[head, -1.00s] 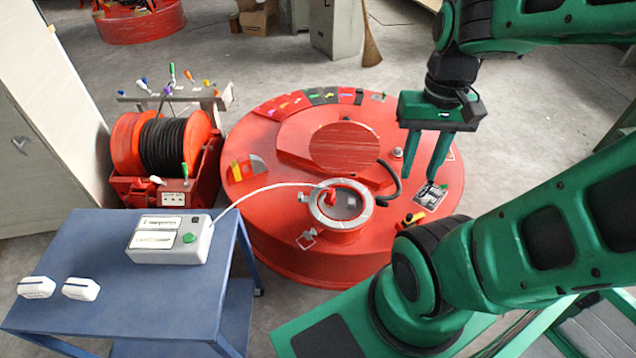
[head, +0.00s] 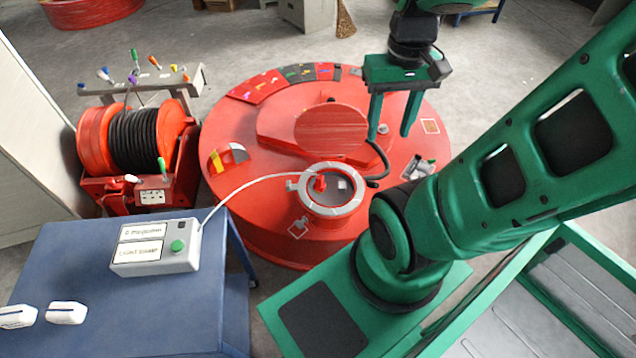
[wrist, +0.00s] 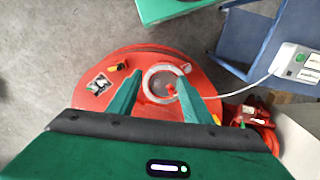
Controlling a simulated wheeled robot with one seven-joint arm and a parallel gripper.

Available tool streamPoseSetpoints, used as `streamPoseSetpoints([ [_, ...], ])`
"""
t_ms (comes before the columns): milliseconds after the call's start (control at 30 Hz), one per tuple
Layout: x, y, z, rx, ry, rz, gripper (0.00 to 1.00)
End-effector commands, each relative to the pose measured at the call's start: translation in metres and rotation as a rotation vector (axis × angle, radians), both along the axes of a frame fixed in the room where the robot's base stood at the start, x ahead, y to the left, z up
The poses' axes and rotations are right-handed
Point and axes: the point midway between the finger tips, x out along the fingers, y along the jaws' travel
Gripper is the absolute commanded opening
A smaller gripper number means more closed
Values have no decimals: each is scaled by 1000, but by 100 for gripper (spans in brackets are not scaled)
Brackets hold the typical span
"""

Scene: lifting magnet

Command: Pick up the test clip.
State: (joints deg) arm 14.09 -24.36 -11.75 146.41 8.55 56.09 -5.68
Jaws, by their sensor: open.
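The test clip looks to be the small red piece (head: 320,184) at the end of a white lead, inside the round grey-rimmed opening (head: 334,208) on top of the red magnet. In the wrist view the red clip (wrist: 171,89) shows inside the ring, close to one fingertip in the picture. My gripper (head: 391,137) is open and empty. In the head view its fingers point down over the magnet's right side, behind and right of the opening, apart from the clip. The clip's lower end is hard to make out.
The white lead runs to a grey box (head: 156,246) with a green button on the blue table (head: 200,310). A black curved hose (head: 379,165) stands right of the opening. A cable reel (head: 132,143) is at left. Colored cards (head: 243,92) line the magnet's back edge.

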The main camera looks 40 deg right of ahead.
Motion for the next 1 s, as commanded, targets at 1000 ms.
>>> streamPoseSetpoints([
  [1000, 208, -48, -264, 39, -265, 872, 45],
])
